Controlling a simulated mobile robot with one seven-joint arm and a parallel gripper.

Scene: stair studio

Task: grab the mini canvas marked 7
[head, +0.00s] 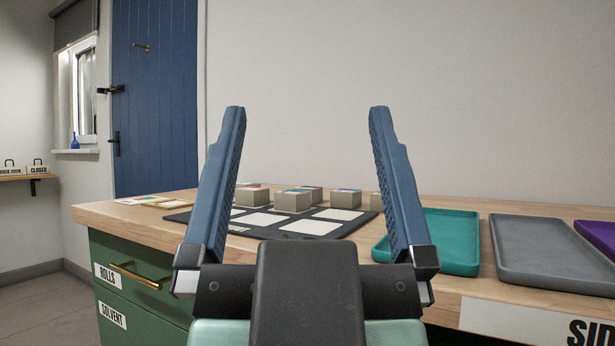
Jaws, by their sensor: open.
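My gripper (308,112) is open and empty in the head view, its two blue fingers pointing up and away in front of the worktop. Between the fingers, several small block-like canvases show farther back, among them one with a teal top (293,201), one at the left (252,197) and one behind at the right (344,200). They stand on or behind a dark board (283,233) with white squares. No number can be read on any canvas, so I cannot tell which is marked 7. My fingers hide parts of the board and worktop.
A teal tray (452,265), a grey tray (555,285) and a purple tray (598,236) lie right of the board on the wooden worktop (130,217). Flat cards (150,200) lie at its left. Green drawers (150,280) stand below. A wall is behind.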

